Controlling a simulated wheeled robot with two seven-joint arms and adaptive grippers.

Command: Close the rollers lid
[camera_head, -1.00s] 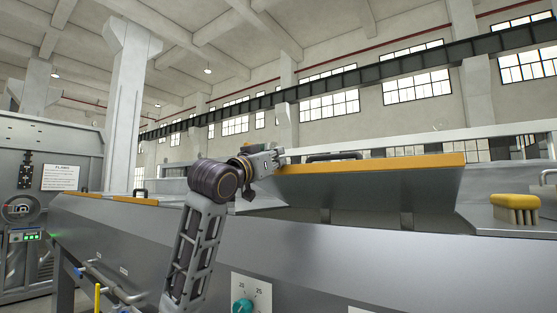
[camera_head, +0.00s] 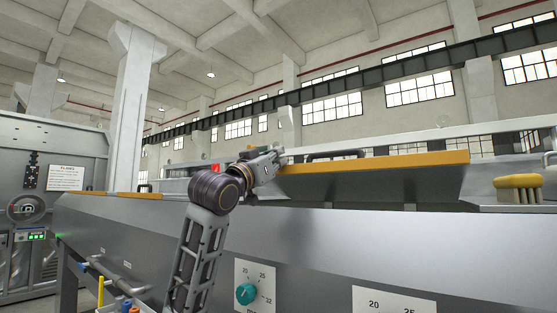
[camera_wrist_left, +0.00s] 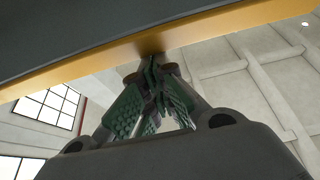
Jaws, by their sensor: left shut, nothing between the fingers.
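The rollers lid (camera_head: 375,182) is a grey panel with a yellow edge strip and a dark handle (camera_head: 337,155) on top. It stands raised and tilted over the long grey machine. My left gripper (camera_head: 277,156) is at the left end of the lid's yellow edge, shut and empty. In the left wrist view its green-padded fingertips (camera_wrist_left: 153,66) meet right at the yellow edge (camera_wrist_left: 150,44) and seem to touch it. The lid's dark face (camera_wrist_left: 80,30) fills the top of that view. My right gripper is not seen.
A brush with a yellow back (camera_head: 518,186) lies on the machine's top at the right. A teal dial (camera_head: 246,294) is on the front panel. Another yellow-edged section (camera_head: 135,195) lies low at the left. A control cabinet (camera_head: 50,170) stands at far left.

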